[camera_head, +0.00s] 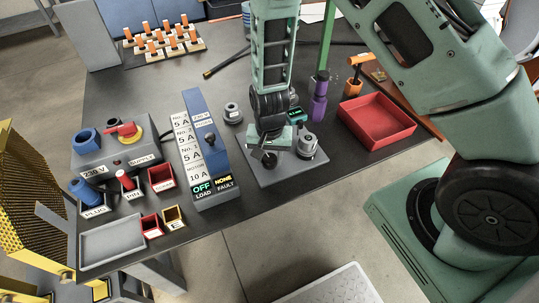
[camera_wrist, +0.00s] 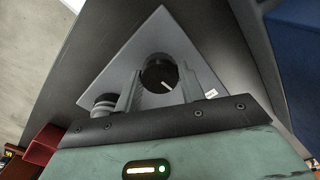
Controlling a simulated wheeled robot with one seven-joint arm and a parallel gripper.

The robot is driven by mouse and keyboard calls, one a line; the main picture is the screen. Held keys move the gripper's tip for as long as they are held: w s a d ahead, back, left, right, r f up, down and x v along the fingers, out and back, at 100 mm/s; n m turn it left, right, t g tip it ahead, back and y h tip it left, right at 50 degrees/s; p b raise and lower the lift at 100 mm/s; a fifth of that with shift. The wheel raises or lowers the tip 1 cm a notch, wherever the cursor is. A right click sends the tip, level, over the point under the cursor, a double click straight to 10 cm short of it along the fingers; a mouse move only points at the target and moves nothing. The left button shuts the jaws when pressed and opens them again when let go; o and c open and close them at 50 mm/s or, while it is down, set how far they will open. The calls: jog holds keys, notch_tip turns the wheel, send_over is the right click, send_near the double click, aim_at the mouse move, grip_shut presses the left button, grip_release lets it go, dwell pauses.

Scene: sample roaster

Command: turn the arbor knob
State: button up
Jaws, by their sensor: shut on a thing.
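The arbor knob (camera_wrist: 158,74) is a round black knob with a white pointer line, standing on a grey plate (camera_wrist: 150,38). In the wrist view the two fingers of my gripper (camera_wrist: 160,84) stand on either side of it, shut on it. The pointer line slants down to the right. In the head view my gripper (camera_head: 269,146) points down over the grey plate (camera_head: 282,176) near the table's front edge, and the dark knob (camera_head: 269,160) shows just below the fingers. The gripper hides part of the knob.
A breaker panel (camera_head: 205,150) stands left of the plate. A silver round fitting (camera_head: 307,146) stands right of my gripper. Further right are a purple bottle (camera_head: 319,100), an orange-handled tool (camera_head: 354,80) and a red tray (camera_head: 377,122). A supply box (camera_head: 118,146) sits left.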

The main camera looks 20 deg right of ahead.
aim_at(270, 158)
jog(key=o, duration=1)
jog(key=shift+r, duration=0.1)
notch_tip(270, 158, up, 17)
jog(key=shift+r+p, duration=0.15)
jog(key=shift+p, duration=0.75)
jog(key=s+a+r+n, duration=0.2)
jog(key=s+r+n, duration=0.2)
jog(key=s, duration=0.2)
jog(key=s+a+r+n+p, duration=0.1)
jog(key=s+a+r+n, duration=0.1)
jog(key=s+r+n, duration=0.2)
jog(key=s+a+r+n, duration=0.2)
jog(key=s+r+n, duration=0.3)
jog(key=s, duration=0.5)
jog(key=shift+s+a+n+y+p, duration=0.2)
jog(key=shift+n+y+p, duration=0.1)
jog(key=shift+n+p, duration=0.1)
